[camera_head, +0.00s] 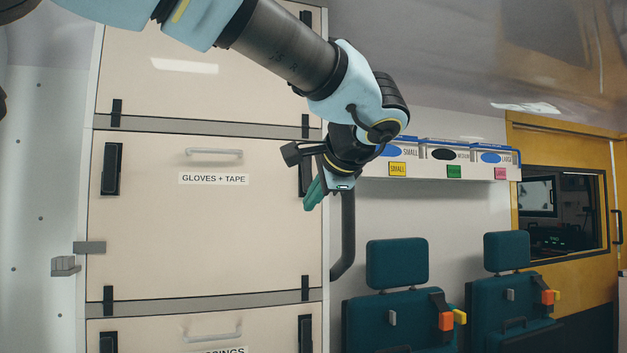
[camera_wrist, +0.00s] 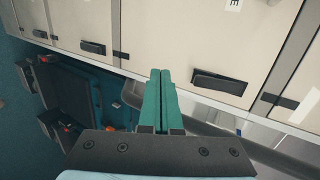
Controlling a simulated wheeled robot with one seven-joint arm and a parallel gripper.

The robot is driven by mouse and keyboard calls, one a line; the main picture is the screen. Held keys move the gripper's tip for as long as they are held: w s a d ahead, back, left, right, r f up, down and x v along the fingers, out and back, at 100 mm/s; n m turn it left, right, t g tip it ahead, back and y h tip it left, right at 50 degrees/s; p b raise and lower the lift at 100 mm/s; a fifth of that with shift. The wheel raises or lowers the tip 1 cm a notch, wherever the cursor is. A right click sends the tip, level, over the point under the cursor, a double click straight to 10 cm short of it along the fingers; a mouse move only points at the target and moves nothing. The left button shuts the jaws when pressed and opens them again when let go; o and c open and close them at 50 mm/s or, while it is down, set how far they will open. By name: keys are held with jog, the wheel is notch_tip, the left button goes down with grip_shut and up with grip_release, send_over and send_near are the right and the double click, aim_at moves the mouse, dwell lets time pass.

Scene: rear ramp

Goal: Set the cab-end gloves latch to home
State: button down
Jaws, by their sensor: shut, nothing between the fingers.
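The gloves + tape door (camera_head: 215,225) is a closed cream panel with a black latch near each side edge. The cab-end gloves latch (camera_head: 304,176) is the right one, upright along the door's edge and partly hidden behind my gripper (camera_head: 314,195). In the wrist view the cab-end gloves latch (camera_wrist: 220,82) is a dark bar lying along the door edge, right of my gripper's green fingers (camera_wrist: 161,75). The fingers are shut together, empty, and appear apart from the latch. The other gloves latch (camera_head: 111,169) is upright at the left.
A pale handle (camera_head: 214,152) sits above the door's label. A dark curved rail (camera_head: 345,235) stands just right of the locker. Glove boxes (camera_head: 445,152) on a shelf and teal seats (camera_head: 397,264) are further right. Another locker door (camera_head: 205,336) lies below.

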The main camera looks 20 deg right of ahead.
jog(key=s+d+r+t+h, duration=0.1)
jog(key=s+d+r, duration=0.2)
jog(key=r, duration=0.5)
jog(key=shift+s+m+t, duration=0.4)
jog(key=shift+s, duration=0.15)
jog(key=p, duration=0.5)
send_near(307, 173)
jog(key=w+f, duration=0.4)
jog(key=f, duration=0.1)
jog(key=shift+w+d+f+p, duration=0.3)
jog(key=shift+w+f, duration=0.05)
jog(key=shift+w, duration=0.25)
jog(key=shift+f, duration=0.1)
